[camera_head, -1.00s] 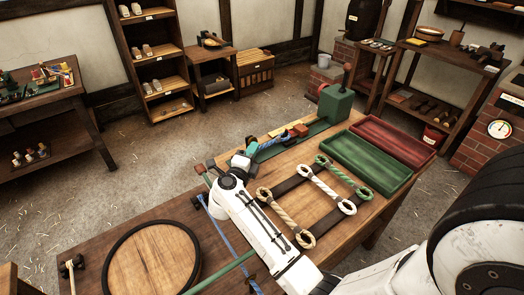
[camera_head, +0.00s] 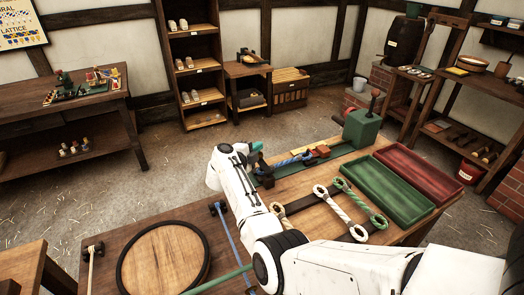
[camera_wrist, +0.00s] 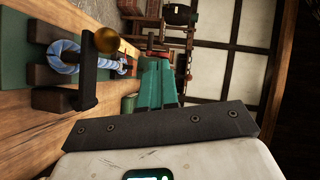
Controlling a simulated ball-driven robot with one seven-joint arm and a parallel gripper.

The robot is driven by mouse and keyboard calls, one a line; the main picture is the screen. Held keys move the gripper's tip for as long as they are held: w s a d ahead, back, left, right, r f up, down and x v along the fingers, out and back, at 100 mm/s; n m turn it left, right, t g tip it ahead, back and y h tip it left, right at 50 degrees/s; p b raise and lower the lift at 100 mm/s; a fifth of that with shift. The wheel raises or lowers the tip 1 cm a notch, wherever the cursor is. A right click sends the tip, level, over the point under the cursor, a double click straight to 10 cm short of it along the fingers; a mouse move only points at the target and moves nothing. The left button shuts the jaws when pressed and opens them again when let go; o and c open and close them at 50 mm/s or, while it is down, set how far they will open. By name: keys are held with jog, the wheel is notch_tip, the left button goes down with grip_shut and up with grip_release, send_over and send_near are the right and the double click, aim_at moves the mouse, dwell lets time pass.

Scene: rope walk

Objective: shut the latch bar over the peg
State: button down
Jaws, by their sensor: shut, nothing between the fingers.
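My gripper (camera_wrist: 158,84), with green fingers, is shut and empty. In the head view my gripper (camera_head: 256,147) is at the far left edge of the bench, beside the rope fixture. The dark latch bar (camera_wrist: 88,78) has a brass ball knob (camera_wrist: 105,40) at one end. It extends across, in front of a blue-and-white rope (camera_wrist: 64,62), from a dark block (camera_wrist: 52,100). My fingers are to the right of the bar in the wrist view, with a gap between. I cannot make out the peg or tell whether the bar is seated over it. The rope (camera_head: 292,160) also shows in the head view.
A green box with a red-knobbed lever (camera_head: 362,128) stands at the rail's far end. A green tray (camera_head: 388,192) and a red tray (camera_head: 418,174) lie to the right. Looped rope samples (camera_head: 340,212) lie on the bench. Open floor lies beyond the bench.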

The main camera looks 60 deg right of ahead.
jog(key=w+d+f+n+g+y+b, duration=0.1)
jog(key=w+f+n+b, duration=0.1)
jog(key=b, duration=0.1)
jog(key=w+d+f+n+g+y+b, duration=0.1)
jog(key=n+y+b, duration=0.1)
jog(key=b, duration=0.2)
jog(key=shift+w+d+f, duration=0.2)
jog(key=shift+w+f, duration=0.2)
jog(key=shift+w+d+b, duration=0.1)
jog(key=shift+b, duration=0.2)
jog(key=w+a+r+p, duration=0.4)
jog(key=a+r, duration=0.3)
jog(key=r, duration=0.2)
jog(key=shift+w+a+r, duration=0.2)
jog(key=shift+w+a, duration=0.1)
jog(key=shift+w, duration=0.25)
